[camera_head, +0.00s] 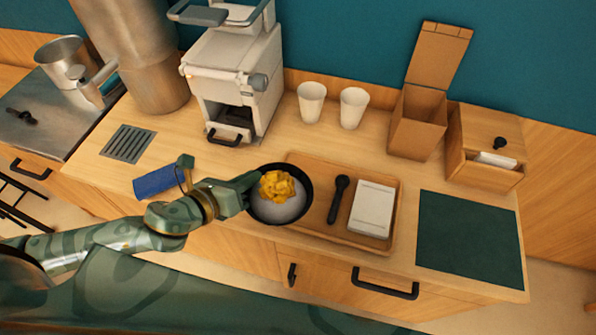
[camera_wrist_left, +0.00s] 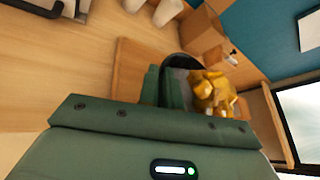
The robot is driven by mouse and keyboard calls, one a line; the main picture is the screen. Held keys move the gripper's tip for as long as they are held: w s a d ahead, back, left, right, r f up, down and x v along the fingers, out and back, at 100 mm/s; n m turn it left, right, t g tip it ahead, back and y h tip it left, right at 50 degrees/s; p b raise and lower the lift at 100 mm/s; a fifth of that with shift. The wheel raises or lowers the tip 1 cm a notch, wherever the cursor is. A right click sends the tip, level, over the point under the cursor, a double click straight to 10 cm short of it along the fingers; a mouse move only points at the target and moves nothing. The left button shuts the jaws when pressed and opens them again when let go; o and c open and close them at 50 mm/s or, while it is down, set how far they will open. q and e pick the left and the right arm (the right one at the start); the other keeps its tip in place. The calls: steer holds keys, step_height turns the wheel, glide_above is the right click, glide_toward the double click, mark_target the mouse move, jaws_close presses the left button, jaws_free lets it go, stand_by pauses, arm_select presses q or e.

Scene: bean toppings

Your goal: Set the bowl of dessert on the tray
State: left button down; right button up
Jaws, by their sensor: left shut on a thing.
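A dark bowl (camera_head: 307,190) holds a pale white dessert with a heap of yellow topping (camera_head: 277,186). My left gripper (camera_head: 250,188) is shut on the left rim of the bowl. The bowl overlaps the left end of the wooden tray (camera_head: 312,163) in the head view; I cannot tell whether it touches the tray. A black spoon (camera_head: 338,200) and a white rectangular item (camera_head: 372,209) lie on the tray. In the left wrist view the yellow topping (camera_wrist_left: 212,92) shows beyond my fingers, and most of the bowl is hidden. My right gripper is not in view.
A white machine (camera_head: 232,75) stands at the back, with two white cups (camera_head: 312,102) to its right. An open cardboard box (camera_head: 418,122) and a wooden box (camera_head: 484,150) stand behind the tray. A dark green mat (camera_head: 470,238) lies at right, and a blue roll (camera_head: 160,180) at left.

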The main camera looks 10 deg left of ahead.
arm_select(q)
steer(key=w+d+f+b, duration=0.1)
steer(key=w+f, duration=0.3)
steer(key=w+d+f+b, duration=0.1)
steer(key=w+f+b, duration=0.1)
steer(key=w+f, duration=0.2)
steer(key=w+d+f+b, duration=0.1)
steer(key=w+f, duration=0.3)
steer(key=shift+w+d+f+b, duration=0.15)
steer(key=shift+f+b, duration=0.05)
steer(key=shift+b, duration=0.1)
steer(key=shift+r, duration=0.1)
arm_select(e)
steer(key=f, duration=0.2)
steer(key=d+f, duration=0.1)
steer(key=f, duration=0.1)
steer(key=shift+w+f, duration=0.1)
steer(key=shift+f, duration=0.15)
arm_select(q)
steer(key=c, duration=1.6)
jaws_free()
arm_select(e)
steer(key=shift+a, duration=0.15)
